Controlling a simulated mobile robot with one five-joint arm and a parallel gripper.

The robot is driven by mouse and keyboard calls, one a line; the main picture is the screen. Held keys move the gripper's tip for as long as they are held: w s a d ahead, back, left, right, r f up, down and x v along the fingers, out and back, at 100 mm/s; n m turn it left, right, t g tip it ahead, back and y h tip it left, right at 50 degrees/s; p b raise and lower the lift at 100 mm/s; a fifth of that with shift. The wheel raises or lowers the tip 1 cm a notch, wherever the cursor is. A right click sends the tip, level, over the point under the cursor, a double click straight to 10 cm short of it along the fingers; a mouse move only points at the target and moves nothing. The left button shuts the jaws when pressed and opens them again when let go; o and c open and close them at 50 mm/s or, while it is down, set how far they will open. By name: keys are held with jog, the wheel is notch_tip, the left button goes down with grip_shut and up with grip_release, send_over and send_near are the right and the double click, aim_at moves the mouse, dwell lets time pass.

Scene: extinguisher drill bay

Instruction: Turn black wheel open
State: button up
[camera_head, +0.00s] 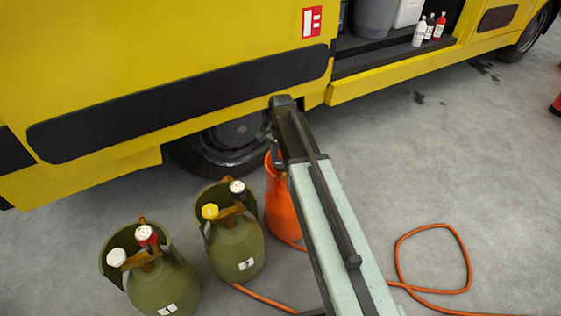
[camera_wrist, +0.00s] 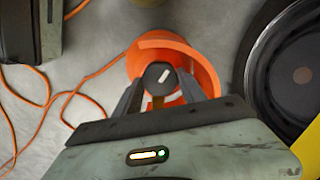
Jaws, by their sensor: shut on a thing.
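The black wheel (camera_wrist: 158,76) has a white mark slanting across its face. It sits on a brownish valve inside the collar of an orange cylinder (camera_wrist: 205,62), which also shows in the head view (camera_head: 283,208). My gripper (camera_wrist: 160,88) is shut on the black wheel, with one finger on each side of it. In the head view my gripper (camera_head: 276,152) reaches down over the top of the orange cylinder, and I cannot make out the wheel there.
Two olive cylinders stand to the left, one with white and red wheels (camera_head: 162,285), one with yellow and white wheels (camera_head: 237,245). A yellow van (camera_head: 150,45) and its tyre (camera_head: 225,150) are close behind. An orange hose (camera_head: 398,262) lies on the floor. Floor at right is mostly clear.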

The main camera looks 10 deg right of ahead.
aim_at(281, 163)
jog(key=n, duration=0.5)
jog(key=shift+s+n, duration=0.15)
jog(key=shift+n, duration=0.15)
jog(key=n, duration=1.2)
jog(key=shift+n, duration=0.3)
jog(key=n, duration=0.5)
jog(key=shift+n, duration=0.3)
jog(key=o, duration=1.4)
jog(key=shift+c, duration=0.2)
jog(key=shift+r, duration=0.1)
notch_tip(281, 163, up, 8)
jog(key=p, duration=0.8)
jog(key=shift+f, duration=0.2)
